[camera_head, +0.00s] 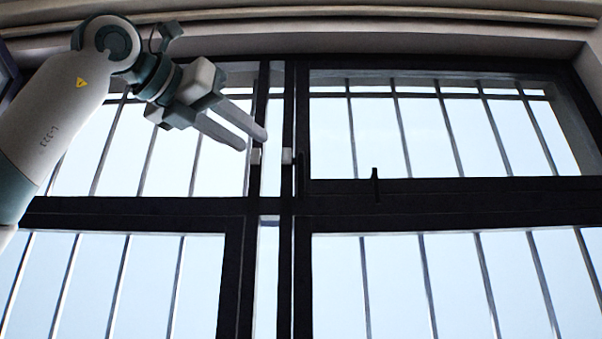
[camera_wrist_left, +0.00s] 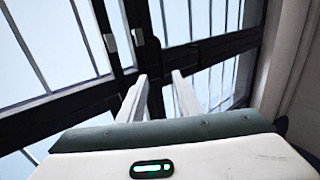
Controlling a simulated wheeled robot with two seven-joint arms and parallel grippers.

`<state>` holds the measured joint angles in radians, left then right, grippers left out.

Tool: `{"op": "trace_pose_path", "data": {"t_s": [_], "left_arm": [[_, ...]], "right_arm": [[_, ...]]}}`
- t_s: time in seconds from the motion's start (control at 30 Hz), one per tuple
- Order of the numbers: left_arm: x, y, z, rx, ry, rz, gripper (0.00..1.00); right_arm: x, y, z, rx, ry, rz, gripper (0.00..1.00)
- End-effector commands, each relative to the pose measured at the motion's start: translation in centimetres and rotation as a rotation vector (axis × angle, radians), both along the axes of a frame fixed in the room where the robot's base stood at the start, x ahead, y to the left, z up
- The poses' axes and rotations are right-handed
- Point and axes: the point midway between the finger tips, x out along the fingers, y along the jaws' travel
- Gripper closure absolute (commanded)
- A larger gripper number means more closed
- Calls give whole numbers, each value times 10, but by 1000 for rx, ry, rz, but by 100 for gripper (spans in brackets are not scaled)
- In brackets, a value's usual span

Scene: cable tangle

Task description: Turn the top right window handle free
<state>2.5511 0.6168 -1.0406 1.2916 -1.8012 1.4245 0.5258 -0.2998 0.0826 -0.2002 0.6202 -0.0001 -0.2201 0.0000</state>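The top right window (camera_head: 450,130) is a barred pane in a dark frame. A short dark upright handle (camera_head: 375,185) stands on its bottom rail. A second dark handle-like bar (camera_head: 300,174) is at its left stile, beside a small white block (camera_head: 287,156). I cannot tell which of the two the task names. My left gripper (camera_head: 255,143) points down and right, left of these, its two fingers apart with nothing between them. Its fingers also show in the left wrist view (camera_wrist_left: 159,78), below a white block (camera_wrist_left: 138,37). My right gripper is not in view.
Another small white block (camera_head: 256,156) is on the left window's stile, close to my left fingertips. A dark crossbar (camera_head: 450,212) separates upper and lower panes. A ledge (camera_head: 400,40) runs along the top. The space in front of the right panes looks clear.

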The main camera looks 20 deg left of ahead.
Motion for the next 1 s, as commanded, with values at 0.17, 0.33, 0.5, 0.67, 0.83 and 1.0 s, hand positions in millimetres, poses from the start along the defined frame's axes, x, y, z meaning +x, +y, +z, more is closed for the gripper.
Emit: {"op": "trace_pose_path", "data": {"t_s": [0.17,0.33,0.5,0.67,0.83,1.0], "left_arm": [[9,-3,1,1,2,0,69],[27,-9,2,1,2,0,69],[53,-17,3,1,4,-1,69],[81,-26,3,2,3,-1,69],[110,-35,3,1,4,-1,69],[137,-44,3,2,4,-1,69]], "right_arm": [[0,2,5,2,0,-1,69],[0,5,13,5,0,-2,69],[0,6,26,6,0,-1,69],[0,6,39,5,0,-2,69],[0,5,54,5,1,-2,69],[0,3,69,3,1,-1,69]]}}
